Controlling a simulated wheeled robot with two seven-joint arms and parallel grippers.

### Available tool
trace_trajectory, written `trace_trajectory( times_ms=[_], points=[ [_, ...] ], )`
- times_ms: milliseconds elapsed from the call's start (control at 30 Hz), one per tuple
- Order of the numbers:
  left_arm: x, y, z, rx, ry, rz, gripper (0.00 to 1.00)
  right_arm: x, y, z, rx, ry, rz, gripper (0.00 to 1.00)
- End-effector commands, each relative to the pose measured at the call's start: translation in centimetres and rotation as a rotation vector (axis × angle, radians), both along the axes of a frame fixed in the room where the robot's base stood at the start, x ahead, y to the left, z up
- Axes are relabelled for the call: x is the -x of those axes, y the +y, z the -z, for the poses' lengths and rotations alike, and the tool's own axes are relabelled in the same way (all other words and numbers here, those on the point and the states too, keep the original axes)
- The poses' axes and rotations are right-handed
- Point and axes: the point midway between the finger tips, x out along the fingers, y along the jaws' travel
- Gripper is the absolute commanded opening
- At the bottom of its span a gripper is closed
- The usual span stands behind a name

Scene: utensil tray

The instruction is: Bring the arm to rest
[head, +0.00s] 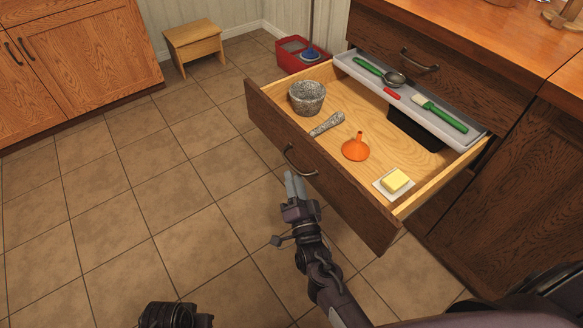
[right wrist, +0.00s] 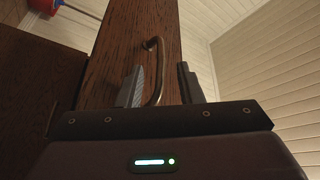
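My right gripper (head: 294,184) is in front of the pulled-out wooden drawer (head: 340,192), close to its metal handle (head: 300,160). In the right wrist view its two fingers (right wrist: 160,86) are apart, and the handle (right wrist: 153,72) shows in the gap beyond them. The fingers do not close on the handle; whether one touches it I cannot tell. My right arm reaches up from the bottom right. A dark part of my own body shows at the bottom edge of the head view; no left gripper fingers are visible.
The drawer holds a speckled pot (head: 307,98), a speckled utensil (head: 328,124), an orange funnel (head: 355,148) and butter on a dish (head: 395,181). A grey tray (head: 452,107) with utensils lies along its back. A stool (head: 194,43) and red box (head: 287,58) stand behind. Left floor is clear.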

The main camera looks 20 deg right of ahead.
Motion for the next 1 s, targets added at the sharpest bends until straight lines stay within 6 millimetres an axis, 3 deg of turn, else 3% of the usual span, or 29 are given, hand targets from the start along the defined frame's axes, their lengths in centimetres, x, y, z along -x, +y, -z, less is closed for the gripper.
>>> trace_trajectory(
  times_ms=[200, 767, 867, 1000],
  points=[
    [-0.5, 0.1, 0.4, 0.0, -0.011, -0.003, 0.36, 2.0, 0.1, 0.5, 0.0, 0.0, 0.0, 0.33],
    [0.0, 0.2, 0.6, -0.002, -0.001, -0.001, 0.36, 2.1, 0.1, 0.6, 0.001, 0.002, -0.001, 0.33],
    [0.1, 0.1, 0.6, -0.002, 0.0, -0.001, 0.36, 2.1, 0.1, 1.2, 0.022, 0.044, -0.008, 0.33],
    [0.0, 0.1, 0.5, -0.001, -0.002, -0.001, 0.36, 2.3, 0.2, 3.7, 0.126, 0.227, -0.051, 0.33]
  ],
)
